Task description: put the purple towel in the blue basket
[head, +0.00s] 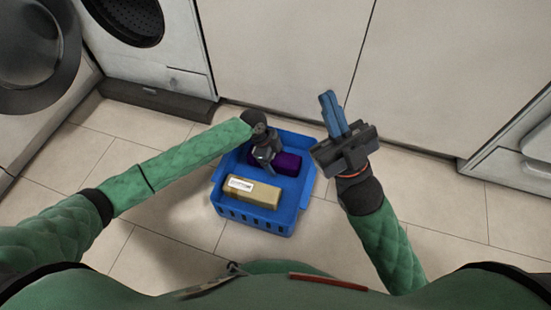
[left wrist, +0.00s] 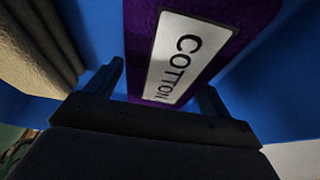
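The purple towel (head: 286,163) lies in the far part of the blue basket (head: 262,217), on the floor. The left wrist view shows the towel (left wrist: 230,22) with a white label reading COTTON. My left gripper (head: 268,158) is inside the basket at the towel's left part. In the left wrist view, its fingers (left wrist: 160,95) are spread, one on each side of the towel; I see no clear grip. My right gripper (head: 328,97) is raised to the right of the basket, apart from it, with nothing visible held. Its two fingers appear close together, but the gap is unclear.
A beige folded towel (head: 262,193) with a white label lies in the near part of the basket, close to my left gripper. White cabinet fronts (head: 285,50) and a washing machine (head: 150,50) stand behind. Tiled floor is clear on both sides.

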